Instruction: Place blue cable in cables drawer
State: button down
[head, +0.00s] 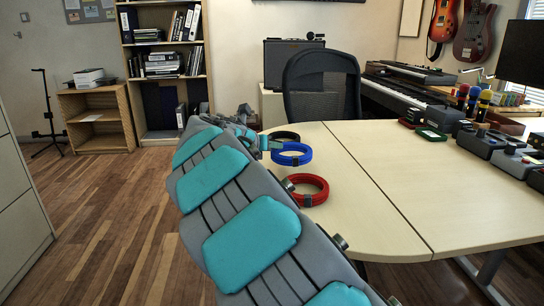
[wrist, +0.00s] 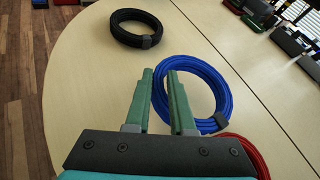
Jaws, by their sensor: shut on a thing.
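The blue cable (wrist: 223,95) is a round coil with a dark tie, by the rounded edge of the pale desk. It also shows in the head view (head: 291,162). In the wrist view my gripper (wrist: 160,74) has its two green fingers on either side of the coil's left part, shut on it. In the head view my gripper (head: 264,143) is at the coil's left side, partly hidden by my arm. Whether the coil touches the desk is hard to tell. No drawer is clearly marked as the cables drawer.
A black cable coil (wrist: 136,27) and a red one (head: 310,189) lie close by on the desk (head: 400,180). A pale drawer cabinet (head: 20,205) stands at the far left. A chair (head: 322,85) is behind the desk. Wooden floor (head: 110,210) is clear on the left.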

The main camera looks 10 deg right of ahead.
jog(key=shift+w, duration=0.4)
notch_tip(320, 180, down, 4)
jog(key=shift+r, duration=0.25)
jog(key=c, duration=0.8)
grip_release()
jog(key=shift+o, duration=0.2)
